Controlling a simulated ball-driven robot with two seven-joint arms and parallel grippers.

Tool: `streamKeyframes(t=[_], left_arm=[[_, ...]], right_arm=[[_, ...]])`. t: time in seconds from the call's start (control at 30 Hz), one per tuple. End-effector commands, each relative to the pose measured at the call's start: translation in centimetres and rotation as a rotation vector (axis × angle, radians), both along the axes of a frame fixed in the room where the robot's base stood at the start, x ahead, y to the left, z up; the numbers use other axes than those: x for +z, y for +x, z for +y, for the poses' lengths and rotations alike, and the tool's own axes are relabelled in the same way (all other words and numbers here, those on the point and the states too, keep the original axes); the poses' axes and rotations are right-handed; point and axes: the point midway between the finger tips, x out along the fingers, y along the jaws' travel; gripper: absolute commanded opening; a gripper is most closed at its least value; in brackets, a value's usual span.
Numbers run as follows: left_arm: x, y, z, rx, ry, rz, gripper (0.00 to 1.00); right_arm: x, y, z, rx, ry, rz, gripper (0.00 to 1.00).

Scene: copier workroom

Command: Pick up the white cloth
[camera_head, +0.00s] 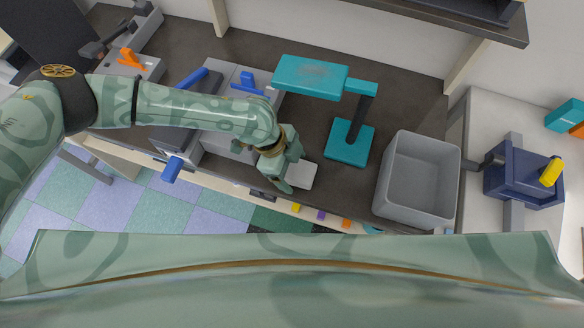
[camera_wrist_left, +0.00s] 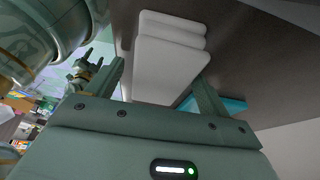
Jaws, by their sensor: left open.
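The white cloth (camera_head: 301,175) lies on the dark worktop near its front edge, partly hidden by my left gripper in the head view. In the left wrist view the cloth (camera_wrist_left: 165,58) looks like a thick folded stack with rounded edges. My left gripper (camera_head: 291,178) is at the cloth's left side in the head view. In the left wrist view its two fingers (camera_wrist_left: 158,92) are apart, with the cloth showing between and beyond them. I cannot tell whether they touch it. A small green hand, seemingly my right gripper (camera_wrist_left: 88,72), shows at left there; its jaws are unclear.
A teal stand (camera_head: 348,142) with a flat top plate (camera_head: 310,76) rises behind the cloth. A grey open bin (camera_head: 417,178) stands to the right. Grey machines with blue handles (camera_head: 247,84) are at the left. A navy device (camera_head: 523,170) is far right.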

Motion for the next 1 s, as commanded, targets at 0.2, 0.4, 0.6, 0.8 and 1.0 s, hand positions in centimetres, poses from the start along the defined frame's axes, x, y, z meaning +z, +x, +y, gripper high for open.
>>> streamKeyframes(t=[0.2,0.4,0.6,0.8,1.0], left_arm=[[-0.26,-0.04,0.01,0.001,0.000,0.001,0.80],[-0.49,-0.01,0.02,0.000,0.000,0.001,0.80],[-0.48,0.00,0.02,0.000,0.000,0.000,0.80],[-0.48,0.00,0.02,0.000,0.000,0.000,0.41],[-0.48,-0.01,0.01,0.000,0.000,0.000,0.28]], right_arm=[[-0.09,-0.01,-0.03,0.000,0.000,0.001,0.48],[-0.17,0.00,-0.07,0.000,-0.001,0.001,0.48],[-0.17,0.04,-0.07,0.000,-0.001,0.000,0.48],[-0.17,0.09,-0.08,0.000,-0.001,-0.001,0.48],[-0.17,0.12,-0.08,0.000,-0.001,-0.001,0.48]])
